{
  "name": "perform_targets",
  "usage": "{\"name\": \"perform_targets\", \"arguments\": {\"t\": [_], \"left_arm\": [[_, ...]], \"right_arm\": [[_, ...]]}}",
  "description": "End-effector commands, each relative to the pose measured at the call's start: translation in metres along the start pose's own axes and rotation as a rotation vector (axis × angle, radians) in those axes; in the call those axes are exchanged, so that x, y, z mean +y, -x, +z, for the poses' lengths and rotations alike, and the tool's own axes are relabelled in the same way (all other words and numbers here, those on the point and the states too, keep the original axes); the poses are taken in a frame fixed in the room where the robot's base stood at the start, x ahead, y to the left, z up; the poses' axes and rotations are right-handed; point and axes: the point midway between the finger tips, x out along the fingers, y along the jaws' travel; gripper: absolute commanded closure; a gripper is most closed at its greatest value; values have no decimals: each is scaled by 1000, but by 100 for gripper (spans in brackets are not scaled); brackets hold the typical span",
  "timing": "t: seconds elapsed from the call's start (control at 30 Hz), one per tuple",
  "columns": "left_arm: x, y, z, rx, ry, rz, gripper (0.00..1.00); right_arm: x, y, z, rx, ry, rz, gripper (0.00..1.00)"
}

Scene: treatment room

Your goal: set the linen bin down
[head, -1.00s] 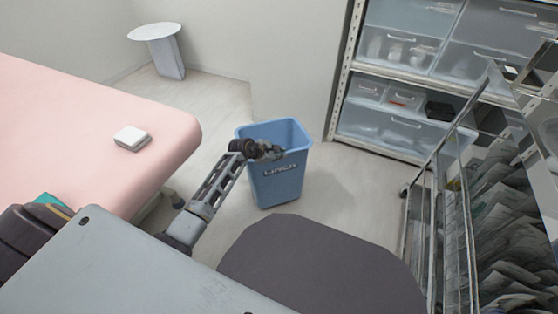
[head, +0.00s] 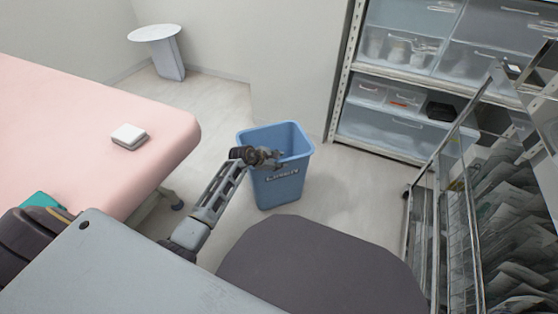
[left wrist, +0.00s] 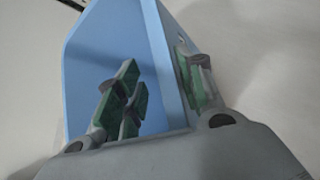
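The linen bin (head: 272,187) is a blue, open-topped, tapered bin with its label on the front. It stands nearly upright at the middle of the head view, at or close to the floor; I cannot tell whether its base touches. My left gripper (head: 272,157) is at the bin's near rim, with the arm reaching in from the lower left. In the left wrist view, the bin (left wrist: 92,62) has its wall between the fingers of my left gripper (left wrist: 163,85), one inside and one outside. The gripper looks shut on this wall. My right gripper is out of view.
A pink treatment bed (head: 70,110) with a white box (head: 129,136) is on the left. A small round table (head: 154,33) stands behind. A shelf with clear drawers (head: 395,125) is at back right. A metal wire cart (head: 440,200) is on the right. Floor around the bin is clear.

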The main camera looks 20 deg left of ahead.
Motion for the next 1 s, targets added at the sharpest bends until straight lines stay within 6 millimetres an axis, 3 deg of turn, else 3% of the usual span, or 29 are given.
{"name": "perform_targets", "arguments": {"t": [0.47,1.0], "left_arm": [[4,7,4,-6,-3,7,63],[4,55,6,-8,-4,6,63]], "right_arm": [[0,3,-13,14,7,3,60],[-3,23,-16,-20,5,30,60]]}}
